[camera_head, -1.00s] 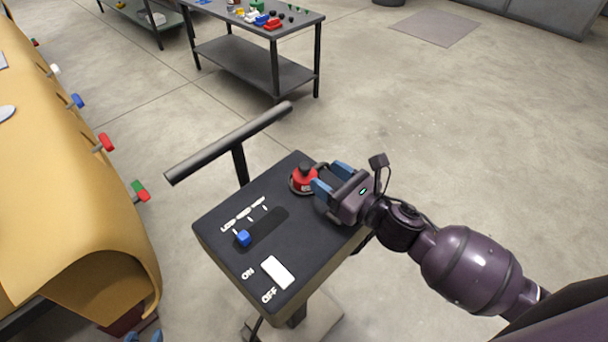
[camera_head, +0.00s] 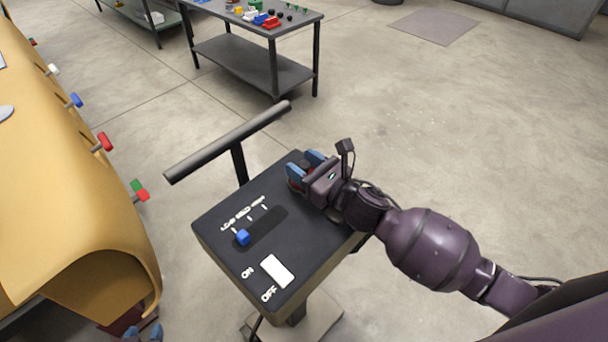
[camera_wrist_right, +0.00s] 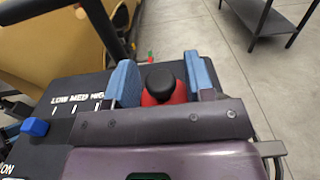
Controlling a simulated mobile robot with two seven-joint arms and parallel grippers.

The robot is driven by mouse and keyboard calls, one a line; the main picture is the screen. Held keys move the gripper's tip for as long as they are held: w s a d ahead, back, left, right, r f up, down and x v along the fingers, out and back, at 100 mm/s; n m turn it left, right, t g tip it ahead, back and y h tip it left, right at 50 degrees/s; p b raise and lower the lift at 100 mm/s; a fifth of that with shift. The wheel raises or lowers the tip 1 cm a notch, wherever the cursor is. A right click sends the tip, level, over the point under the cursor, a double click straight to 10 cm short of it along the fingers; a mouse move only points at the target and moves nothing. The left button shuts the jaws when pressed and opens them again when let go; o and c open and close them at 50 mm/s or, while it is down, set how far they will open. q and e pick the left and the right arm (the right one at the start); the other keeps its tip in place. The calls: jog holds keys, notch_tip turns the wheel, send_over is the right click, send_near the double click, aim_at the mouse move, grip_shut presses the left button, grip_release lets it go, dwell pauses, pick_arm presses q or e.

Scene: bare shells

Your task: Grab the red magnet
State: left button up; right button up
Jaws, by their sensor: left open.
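The red magnet (camera_wrist_right: 160,92), a red round piece with a black knob on top, sits at the far corner of a dark control panel (camera_head: 300,245). In the head view my right gripper (camera_head: 304,165) reaches over that corner and mostly hides it. In the right wrist view the magnet is between the two blue fingers of my right gripper (camera_wrist_right: 162,80), one on each side. I cannot tell whether the fingers press on it. My left gripper (camera_head: 143,334) shows only its blue fingertips at the bottom left edge, apart from the panel and empty.
The panel carries a blue slider knob (camera_head: 243,237), a white switch (camera_head: 277,271) and a dark bar handle (camera_head: 230,142) behind it. A yellow machine (camera_head: 70,190) with coloured knobs stands at left. A grey table (camera_head: 250,65) with small objects stands behind. Floor at right is clear.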

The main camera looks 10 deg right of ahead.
grip_shut()
jog(key=shift+r, duration=0.15)
